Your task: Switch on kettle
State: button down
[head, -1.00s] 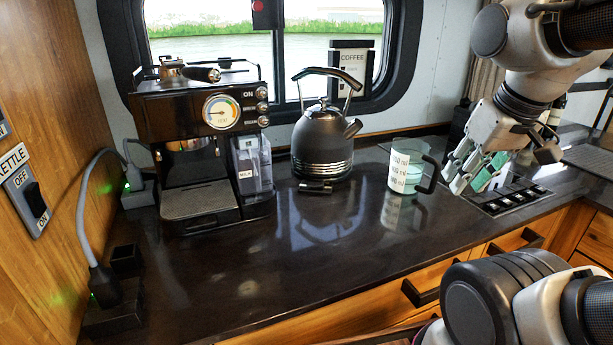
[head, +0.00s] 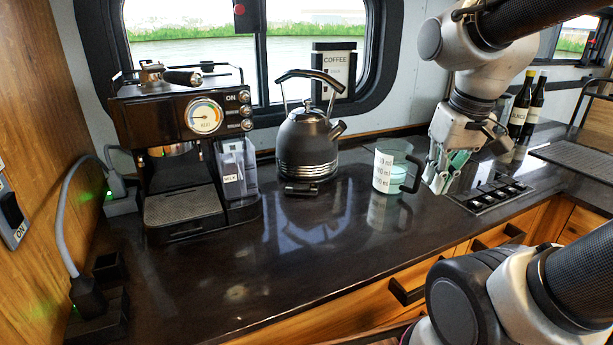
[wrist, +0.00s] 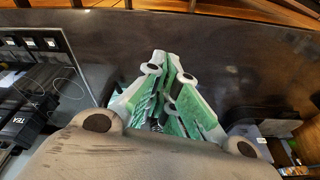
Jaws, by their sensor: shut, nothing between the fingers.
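The dark grey kettle (head: 307,145) with a tall handle stands upright at the back of the counter, below the window. A switch (head: 11,216) on the wooden wall at the left edge is partly cut off; its ON label shows. My gripper (head: 441,186) is at the right, above the counter, beyond the measuring jug and well apart from the kettle and the switch. In the wrist view my gripper (wrist: 172,62) has its green-padded fingers together with nothing between them. The kettle does not show clearly in the wrist view.
A coffee machine (head: 180,130) stands left of the kettle. A measuring jug (head: 391,168) is close left of my gripper. A socket with a plugged cable (head: 88,295) is at the front left. Bottles (head: 535,105) stand far right. The middle front counter is clear.

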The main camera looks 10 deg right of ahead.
jog(key=w+a+n+y, duration=0.2)
jog(key=w+a+n, duration=0.2)
jog(key=w, duration=0.4)
jog(key=w+a+n+y, duration=0.2)
jog(key=w+a+n, duration=0.2)
jog(key=w, duration=0.5)
jog(key=w+a+n+y, duration=0.2)
jog(key=w+a+n, duration=0.2)
jog(key=w, duration=0.5)
jog(key=shift+a+r+n+y, duration=0.2)
jog(key=shift+a+n+y, duration=0.15)
jog(key=shift+n, duration=0.75)
send_over(307, 185)
notch_tip(307, 185, down, 8)
jog(key=shift+s+r, duration=0.1)
jog(key=shift+r, duration=0.15)
notch_tip(307, 185, down, 3)
jog(key=shift+f, duration=0.7)
